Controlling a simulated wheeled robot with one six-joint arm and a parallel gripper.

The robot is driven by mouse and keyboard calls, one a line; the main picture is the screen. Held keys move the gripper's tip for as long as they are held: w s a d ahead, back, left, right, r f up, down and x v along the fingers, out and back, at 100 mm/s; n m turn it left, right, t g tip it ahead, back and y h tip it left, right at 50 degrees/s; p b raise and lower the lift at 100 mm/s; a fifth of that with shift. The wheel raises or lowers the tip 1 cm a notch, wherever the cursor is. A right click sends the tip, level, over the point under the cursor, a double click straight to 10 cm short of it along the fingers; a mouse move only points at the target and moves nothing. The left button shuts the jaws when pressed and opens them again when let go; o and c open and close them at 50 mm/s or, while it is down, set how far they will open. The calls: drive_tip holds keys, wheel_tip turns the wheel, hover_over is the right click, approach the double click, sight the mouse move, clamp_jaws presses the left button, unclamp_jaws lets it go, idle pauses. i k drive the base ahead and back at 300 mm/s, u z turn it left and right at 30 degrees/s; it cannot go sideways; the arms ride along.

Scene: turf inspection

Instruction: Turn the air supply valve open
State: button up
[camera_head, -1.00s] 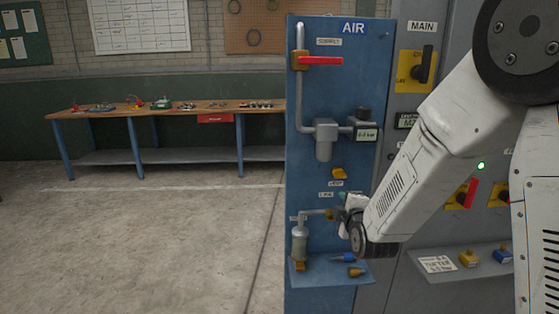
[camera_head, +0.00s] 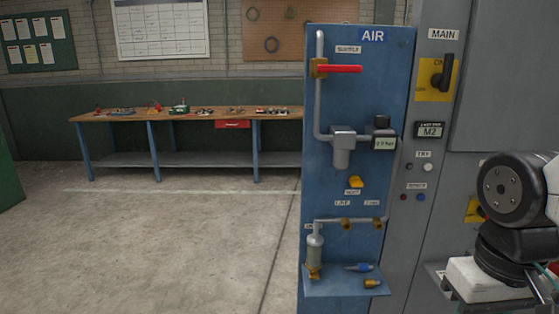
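The air supply valve is on the blue AIR panel (camera_head: 350,200), under the label "SUPPLY". Its red lever (camera_head: 340,69) lies level, pointing right, at right angles to the upright grey pipe (camera_head: 319,110). Part of my arm shows at the right edge. My gripper is not in view, so whether it is open or shut is hidden.
A grey cabinet with a MAIN switch (camera_head: 442,79) stands right of the panel. A small shelf (camera_head: 345,284) at the panel's foot holds a blue-ended fitting (camera_head: 359,267) and a brass one (camera_head: 372,283). A workbench (camera_head: 190,115) is behind at left. The floor at left is clear.

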sight(341, 69)
drive_tip(key=u, duration=1.05)
drive_tip(key=i, duration=0.5)
drive_tip(key=z, duration=1.6)
